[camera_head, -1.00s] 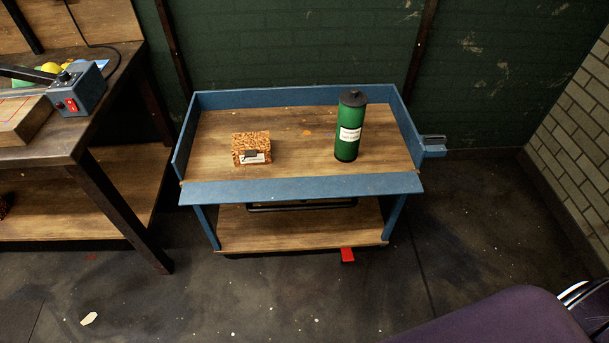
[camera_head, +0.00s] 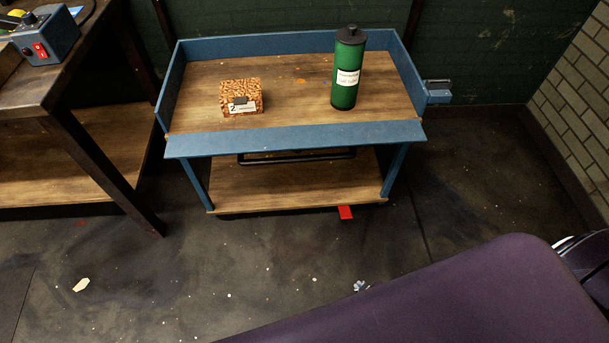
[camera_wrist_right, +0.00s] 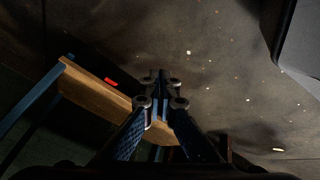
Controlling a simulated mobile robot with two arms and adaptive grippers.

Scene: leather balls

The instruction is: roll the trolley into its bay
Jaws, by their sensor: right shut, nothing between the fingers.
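The trolley (camera_head: 295,137) has a blue frame and wooden shelves and stands on the dark floor in the head view. A black handle bar (camera_head: 297,158) runs below its front lip. A red pedal (camera_head: 345,212) sticks out under its lower shelf. A green canister (camera_head: 348,70) stands upright on top, and a speckled brown box (camera_head: 241,97) lies left of it. My right gripper (camera_wrist_right: 160,92) is shut and empty in the right wrist view, with the trolley's wooden shelf (camera_wrist_right: 90,92) beside it. My left gripper is not in view. I cannot make out a marked bay.
A workbench (camera_head: 85,130) with a blue control box (camera_head: 45,38) stands at the left, close to the trolley. A dark green wall (camera_head: 250,15) is behind, and a pale brick wall (camera_head: 570,110) at the right. Open floor (camera_head: 180,270) lies in front.

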